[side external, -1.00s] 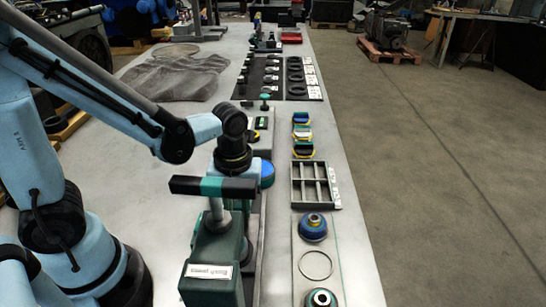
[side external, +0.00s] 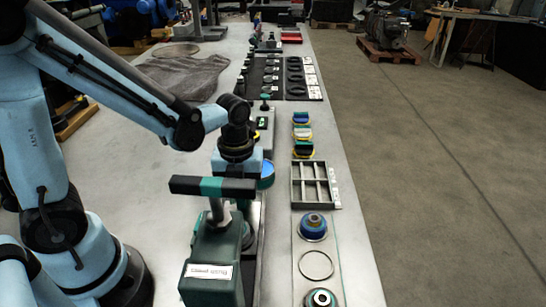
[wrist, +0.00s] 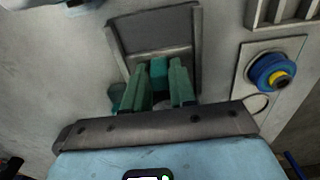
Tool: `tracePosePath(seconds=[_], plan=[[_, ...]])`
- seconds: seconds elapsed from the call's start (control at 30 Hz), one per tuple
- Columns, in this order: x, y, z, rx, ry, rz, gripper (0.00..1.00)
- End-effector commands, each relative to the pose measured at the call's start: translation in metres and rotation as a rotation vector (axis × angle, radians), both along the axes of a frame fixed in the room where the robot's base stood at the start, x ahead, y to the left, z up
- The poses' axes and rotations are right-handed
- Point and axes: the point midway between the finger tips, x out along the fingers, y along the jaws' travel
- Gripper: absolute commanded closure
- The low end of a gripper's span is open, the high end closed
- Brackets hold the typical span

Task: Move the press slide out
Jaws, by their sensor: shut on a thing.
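The press (side external: 222,262) is a dark green body with a label, near the bottom of the side view. Its black and teal lever bar (side external: 213,187) stands in front of my gripper there and hides my fingertips. In the wrist view my gripper (wrist: 160,88) is shut on a small teal grip (wrist: 159,72), which appears to be the press slide's handle. The slide's grey track (wrist: 155,35) with raised side rails runs away beyond the fingers. A grey round part shows between the fingers; I cannot tell what it is.
Right of the press lie a blue bushing part (side external: 313,226), also in the wrist view (wrist: 272,70), a thin ring (side external: 316,265) and a divided grey tray (side external: 314,185). A grey cloth (side external: 182,77) lies at the back left. The table's right edge is clear.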

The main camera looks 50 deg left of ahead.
Motion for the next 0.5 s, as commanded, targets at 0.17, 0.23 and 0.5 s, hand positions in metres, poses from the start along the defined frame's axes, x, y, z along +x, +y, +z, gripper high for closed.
tracePosePath(seconds=[0.17,0.23,0.5], plan=[[0.009,0.008,0.000,-0.001,-0.002,0.001,1.00],[0.012,0.011,0.000,-0.001,-0.002,0.002,1.00],[0.024,0.023,0.000,-0.001,-0.003,0.001,1.00]])
